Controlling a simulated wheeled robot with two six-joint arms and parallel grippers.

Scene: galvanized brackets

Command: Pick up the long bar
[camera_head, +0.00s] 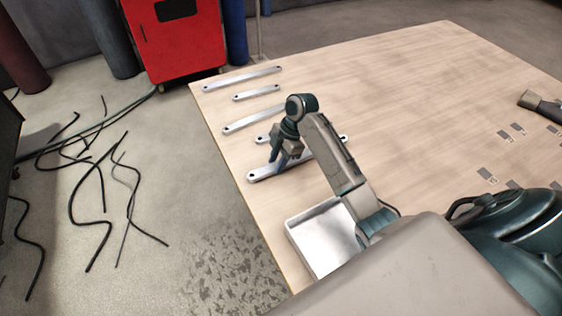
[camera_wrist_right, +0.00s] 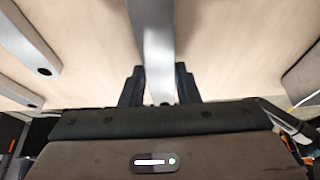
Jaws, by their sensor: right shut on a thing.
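The long bar (camera_head: 262,173) is a flat silver-grey strip with a hole near its end, the nearest in a row of bars on the wooden table. My right gripper (camera_head: 284,156) points down and is shut on this bar, a finger along each side. In the right wrist view, the bar (camera_wrist_right: 158,45) runs up from between the dark fingers (camera_wrist_right: 160,88). My right forearm hides part of the bar in the head view. I cannot tell whether it is clear of the tabletop. My left gripper is not in view.
Several similar bars lie farther back, one at the far left corner (camera_head: 243,79). A shallow metal tray (camera_head: 303,250) sits at the table's near left edge. Small grey plates (camera_head: 504,137) and a dark tool (camera_head: 538,103) lie at right. The middle of the table is clear.

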